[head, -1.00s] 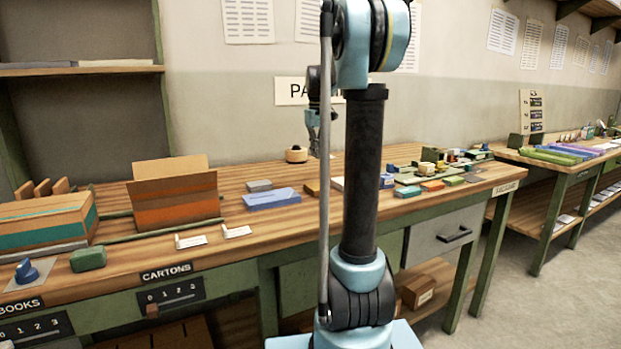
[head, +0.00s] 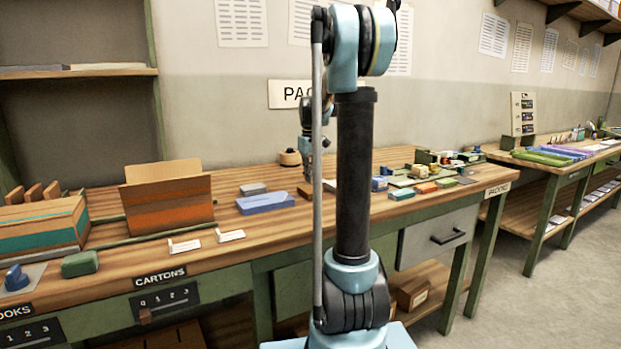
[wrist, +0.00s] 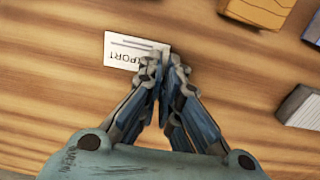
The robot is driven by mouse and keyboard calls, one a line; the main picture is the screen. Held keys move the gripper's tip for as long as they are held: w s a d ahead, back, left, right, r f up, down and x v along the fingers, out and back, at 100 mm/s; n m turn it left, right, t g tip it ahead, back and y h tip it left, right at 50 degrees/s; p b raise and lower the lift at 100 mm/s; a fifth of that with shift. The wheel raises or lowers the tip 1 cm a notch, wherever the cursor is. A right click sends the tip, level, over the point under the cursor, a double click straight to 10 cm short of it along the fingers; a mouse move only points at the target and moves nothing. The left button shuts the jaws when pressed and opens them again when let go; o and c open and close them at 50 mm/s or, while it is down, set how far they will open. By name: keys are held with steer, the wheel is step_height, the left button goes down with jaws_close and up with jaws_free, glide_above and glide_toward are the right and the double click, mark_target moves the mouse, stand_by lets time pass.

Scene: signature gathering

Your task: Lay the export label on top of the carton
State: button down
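The export label (wrist: 125,50), a small white card with upside-down dark print, lies at the upper middle of the wrist view, over the wooden bench top. My gripper (wrist: 164,66) has its fingertips together at the label's right end and covers part of it. I cannot tell whether the label is pinched or only overlapped. In the head view my gripper (head: 308,165) hangs low over the bench, partly behind my own arm. A brown-orange box (wrist: 260,9) at the top of the wrist view may be the carton; I cannot be sure.
Several small items crowd the bench's right end.

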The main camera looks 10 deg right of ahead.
steer(key=c, duration=1.8)
jaws_free()
steer(key=shift+f, duration=0.1)
